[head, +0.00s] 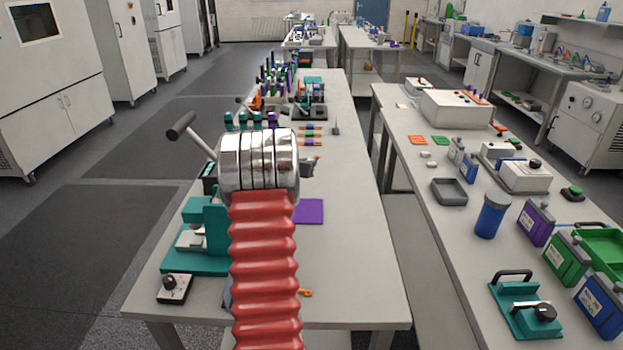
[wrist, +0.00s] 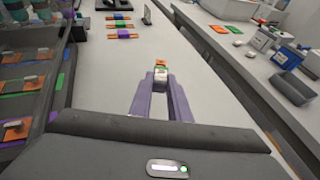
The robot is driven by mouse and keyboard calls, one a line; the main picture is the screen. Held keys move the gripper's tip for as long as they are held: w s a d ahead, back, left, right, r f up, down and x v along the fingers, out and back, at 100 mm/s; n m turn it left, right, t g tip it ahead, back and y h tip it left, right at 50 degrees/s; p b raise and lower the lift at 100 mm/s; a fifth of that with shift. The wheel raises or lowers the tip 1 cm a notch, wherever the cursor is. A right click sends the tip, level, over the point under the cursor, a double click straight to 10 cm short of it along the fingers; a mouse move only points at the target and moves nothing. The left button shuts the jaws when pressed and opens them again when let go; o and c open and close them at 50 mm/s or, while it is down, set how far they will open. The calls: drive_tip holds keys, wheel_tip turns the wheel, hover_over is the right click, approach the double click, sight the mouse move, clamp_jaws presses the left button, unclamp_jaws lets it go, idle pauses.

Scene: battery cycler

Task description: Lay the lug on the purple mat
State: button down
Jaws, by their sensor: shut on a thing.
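The purple mat (head: 308,211) lies flat and bare on the bench in the head view, just right of my red arm. Its left side is hidden behind the arm. I cannot make it out in the wrist view. In the head view my gripper and the lug are mostly hidden behind the arm's metal end.
A teal device (head: 198,240) and a small knob box (head: 175,288) stand left of my arm. Coloured strips (head: 310,133) and crowded racks are farther back. The bench right of the purple mat is clear. A second bench (head: 440,225) with containers stands across a gap.

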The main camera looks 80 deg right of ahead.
hover_over(308, 191)
drive_tip(key=shift+a+f, duration=0.1)
drive_tip(key=shift+f, duration=2.65)
drive_tip(key=shift+f, duration=1.9)
drive_tip(key=c, duration=1.7)
unclamp_jaws()
drive_tip(key=shift+f, duration=0.1)
drive_tip(key=shift+o, duration=0.2)
drive_tip(key=v, duration=1.2)
drive_tip(key=shift+o, duration=0.5)
